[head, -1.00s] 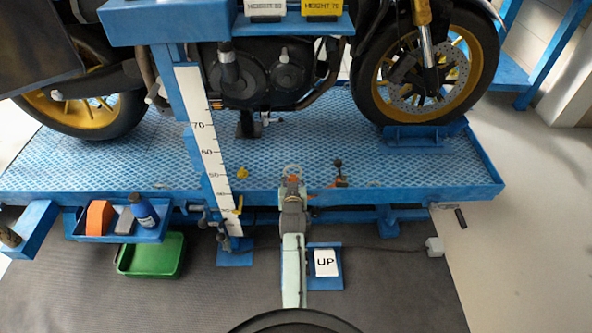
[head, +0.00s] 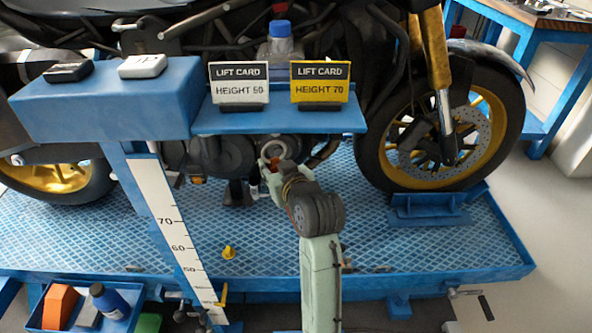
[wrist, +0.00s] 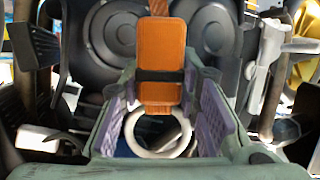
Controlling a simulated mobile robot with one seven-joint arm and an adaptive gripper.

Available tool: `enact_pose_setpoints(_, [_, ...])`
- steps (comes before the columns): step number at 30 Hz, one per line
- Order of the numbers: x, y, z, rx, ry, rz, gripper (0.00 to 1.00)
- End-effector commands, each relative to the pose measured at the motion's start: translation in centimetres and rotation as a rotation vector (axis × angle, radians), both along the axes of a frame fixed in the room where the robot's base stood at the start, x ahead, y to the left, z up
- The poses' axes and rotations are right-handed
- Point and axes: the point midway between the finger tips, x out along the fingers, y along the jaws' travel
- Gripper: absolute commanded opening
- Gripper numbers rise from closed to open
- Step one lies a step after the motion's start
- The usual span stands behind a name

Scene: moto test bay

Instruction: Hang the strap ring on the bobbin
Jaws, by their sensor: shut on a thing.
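The strap ring (wrist: 140,146) is a pale ring seen between my gripper's fingers in the wrist view. An orange strap piece (wrist: 162,45) with a dark band runs up from it. My gripper (wrist: 158,95) is shut on the strap, with purple finger pads on both sides. In the head view my gripper (head: 271,168) is in front of the motorcycle's engine, above the lift deck, with a little orange showing at its tip. I cannot pick out the bobbin for certain in either view.
The motorcycle's engine (head: 222,156) is close beyond my gripper. A blue shelf (head: 280,122) with two lift cards overhangs it. A scale post (head: 170,225) stands to the left. A small yellow piece (head: 229,253) is on the blue deck (head: 440,245), whose right part is clear.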

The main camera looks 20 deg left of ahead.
Motion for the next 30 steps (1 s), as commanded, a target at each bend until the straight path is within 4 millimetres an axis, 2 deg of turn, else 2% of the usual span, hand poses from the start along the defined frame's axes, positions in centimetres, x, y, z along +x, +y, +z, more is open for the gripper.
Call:
enact_pose_setpoints(3, [-0.7, 0.3, 0.4, 0.000, -0.002, 0.020, 0.00])
enact_pose_setpoints(7, [-0.5, 0.5, 0.4, -0.001, -0.001, 0.023, 0.00])
enact_pose_setpoints(30, [3.9, 1.7, 0.0, 0.000, 0.000, 0.020, 0.00])
